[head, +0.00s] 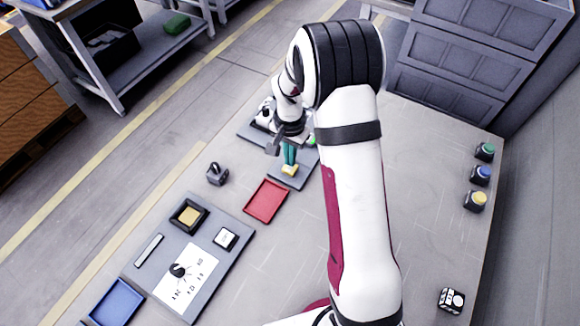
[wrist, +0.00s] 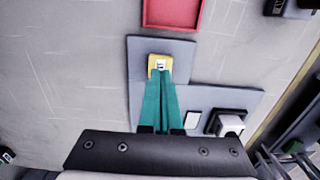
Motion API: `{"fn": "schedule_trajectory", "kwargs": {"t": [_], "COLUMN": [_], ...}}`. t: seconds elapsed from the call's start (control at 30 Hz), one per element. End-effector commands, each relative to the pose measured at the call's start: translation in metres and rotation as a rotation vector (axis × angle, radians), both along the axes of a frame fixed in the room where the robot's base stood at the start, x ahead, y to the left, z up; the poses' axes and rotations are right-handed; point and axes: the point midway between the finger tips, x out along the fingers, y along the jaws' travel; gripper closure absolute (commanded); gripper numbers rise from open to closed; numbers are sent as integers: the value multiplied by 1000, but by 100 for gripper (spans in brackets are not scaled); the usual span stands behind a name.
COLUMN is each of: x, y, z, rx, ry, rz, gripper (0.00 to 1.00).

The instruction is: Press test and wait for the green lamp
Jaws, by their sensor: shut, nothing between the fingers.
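My gripper (head: 289,163) is shut and empty, with its long teal fingers together. It points down at a small yellow block (head: 289,170) with a white label, on a grey plate. In the wrist view my fingertips (wrist: 160,76) reach the near edge of the yellow block (wrist: 155,59); I cannot tell whether they touch it. The label's mark is too small to read. A small green spot (head: 311,139) shows beside my wrist in the head view, partly hidden by my arm; I cannot tell if it is a lit lamp.
A red tray (head: 265,201) lies near the plate. A grey panel with a white dial sheet (head: 187,271) and a white square in a dark frame (head: 226,239) lies lower left, near a blue tray (head: 117,303). Green, blue and yellow buttons (head: 480,175) stand at right.

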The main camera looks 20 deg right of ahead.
Motion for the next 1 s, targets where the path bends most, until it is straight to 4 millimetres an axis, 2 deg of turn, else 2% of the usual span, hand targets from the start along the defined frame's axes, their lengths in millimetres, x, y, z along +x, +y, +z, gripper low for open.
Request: {"fn": "schedule_trajectory", "kwargs": {"t": [1.0], "x": [0], "y": [0], "z": [-15], "rx": [0], "ry": [0], "rz": [0], "gripper": [100]}}
